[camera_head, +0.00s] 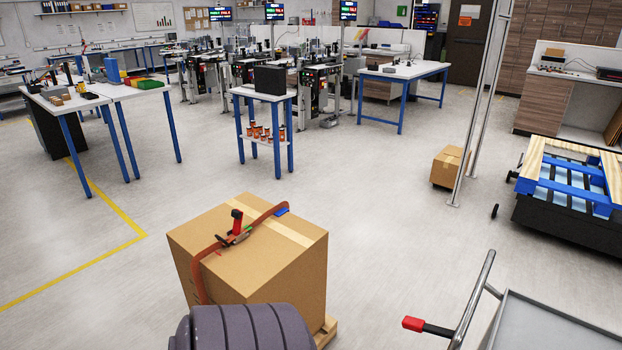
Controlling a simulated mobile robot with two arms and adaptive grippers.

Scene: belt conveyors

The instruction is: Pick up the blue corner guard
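The blue corner guard (282,209) is a small blue piece on the far top edge of a large cardboard box (290,260). A brown-red strap (210,248) runs over the box top, and its end lies over the guard, partly hiding it. The box stands on a wooden pallet (327,330), mostly hidden. Neither my left nor my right gripper shows in the head view.
A grey cart (540,325) with a metal handle and red grip stands at the lower right. A smaller carton (449,167) lies near a metal post. A dark cart with blue frames (570,190) is at the right. Open floor surrounds the large box's left and far sides.

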